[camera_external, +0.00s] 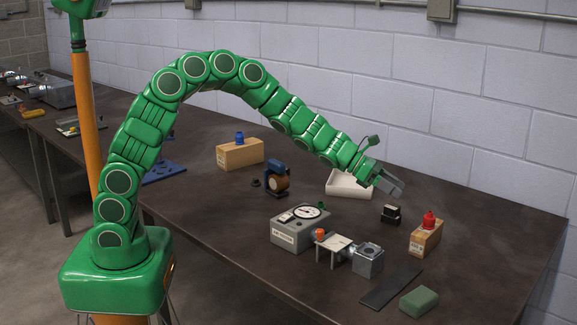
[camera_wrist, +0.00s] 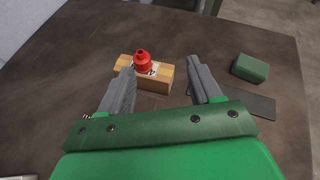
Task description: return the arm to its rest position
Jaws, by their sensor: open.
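My green arm arches from its base over the dark workbench (camera_external: 200,215). My gripper (camera_external: 398,188) hangs above the table at the right, near the white tray and the small black block. In the wrist view my gripper (camera_wrist: 165,80) has its two grey fingers spread wide apart, with nothing between them touching either finger. Beyond the fingertips lies a wooden block with a red knobbed piece on top (camera_wrist: 142,62); the same red piece (camera_external: 429,220) shows in the external view, to the right of and below my gripper.
A white tray (camera_external: 349,190) lies just behind my gripper. A grey gauge box (camera_external: 290,236), metal block (camera_external: 368,262), black block (camera_external: 390,214), dark strip (camera_external: 391,287) and green block (camera_external: 418,302) stand nearby. A wooden block with a blue top (camera_external: 240,153) is farther left. A brick wall borders the back.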

